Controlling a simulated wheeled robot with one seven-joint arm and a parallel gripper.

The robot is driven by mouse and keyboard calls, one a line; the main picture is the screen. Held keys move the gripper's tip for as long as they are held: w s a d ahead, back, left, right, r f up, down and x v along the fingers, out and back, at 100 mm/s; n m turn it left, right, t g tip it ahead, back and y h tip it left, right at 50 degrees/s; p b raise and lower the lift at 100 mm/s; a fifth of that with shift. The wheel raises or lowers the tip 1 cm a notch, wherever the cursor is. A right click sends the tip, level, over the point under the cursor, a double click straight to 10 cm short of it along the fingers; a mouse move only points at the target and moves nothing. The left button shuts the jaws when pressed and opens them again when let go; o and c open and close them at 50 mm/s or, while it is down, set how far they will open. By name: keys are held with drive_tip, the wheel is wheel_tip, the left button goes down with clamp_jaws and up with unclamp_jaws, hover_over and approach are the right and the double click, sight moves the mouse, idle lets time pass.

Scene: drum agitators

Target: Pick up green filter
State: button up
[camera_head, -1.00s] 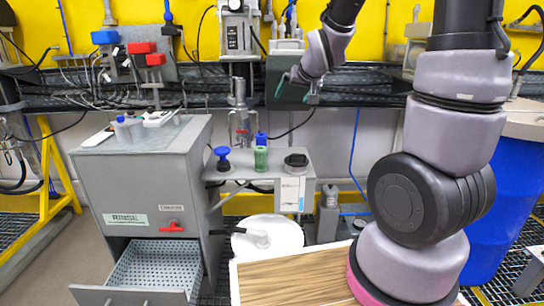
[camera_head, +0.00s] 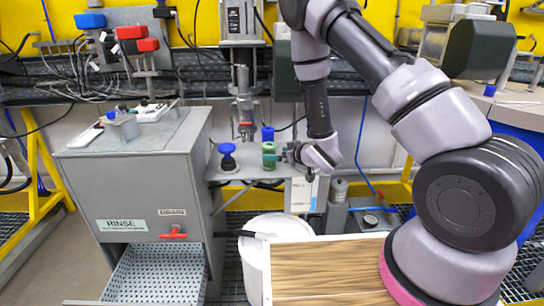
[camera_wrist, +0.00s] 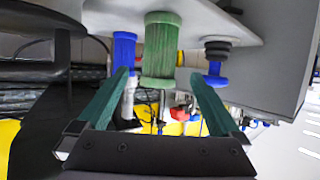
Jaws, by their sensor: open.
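The green filter (camera_head: 269,156) is a small ribbed cylinder standing upright on a grey shelf (camera_head: 232,167) beside the rinse cabinet. It also shows in the wrist view (camera_wrist: 160,50), upper middle. My gripper (camera_head: 288,156) is just right of the filter in the head view, with its fingers pointing toward it. In the wrist view my gripper's two green fingers (camera_wrist: 158,77) are spread apart, with the filter between and ahead of their tips. Nothing is held. I cannot tell whether the tips reach beside the filter.
A blue-topped part (camera_head: 227,156) stands left of the filter, and a blue part (camera_head: 267,134) stands behind it. The rinse cabinet (camera_head: 140,190) has its perforated drawer open. A white bucket (camera_head: 276,226) and a wooden-topped box (camera_head: 330,272) are below the shelf.

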sight(265, 152)
drive_tip(key=x, duration=0.9)
drive_tip(key=shift+w+f, duration=0.15)
drive_tip(key=c, duration=1.4)
